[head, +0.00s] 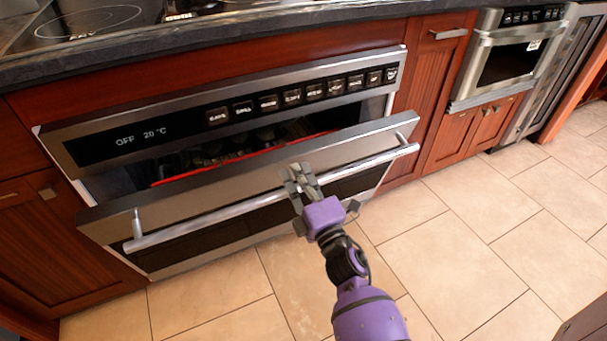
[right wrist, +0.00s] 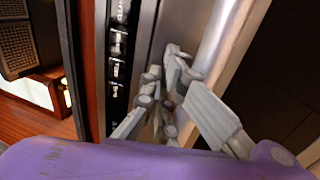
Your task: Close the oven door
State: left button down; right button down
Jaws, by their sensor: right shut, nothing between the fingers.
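The oven door (head: 240,180) is partly open, tilted out at the top, with a dark gap between it and the control panel. Its long metal handle (head: 215,217) runs across its front; it also shows in the right wrist view (right wrist: 232,45). My right gripper (head: 298,172) is shut and empty, at the door's upper front, right of the middle. Its fingers also show in the right wrist view (right wrist: 172,85), close to the door face beside the handle. Whether they touch the door I cannot tell. My left gripper is not in view.
The oven's control panel (head: 180,119) reads "OFF 20 °C" above the gap. A red edge (head: 240,158) and dark contents show inside the oven. A dark counter with a cooktop (head: 90,22) lies above. A microwave drawer (head: 510,58) is at the right. The tiled floor (head: 450,240) is clear.

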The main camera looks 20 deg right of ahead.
jog(key=shift+w, duration=0.25)
jog(key=shift+r, duration=0.1)
jog(key=shift+w+a+r, duration=0.1)
jog(key=shift+w+r, duration=0.05)
jog(key=shift+w, duration=0.2)
jog(key=b+x, duration=0.1)
jog(key=x, duration=1)
jog(key=shift+r+b, duration=0.3)
jog(key=shift+r, duration=0.1)
jog(key=shift+w, duration=0.15)
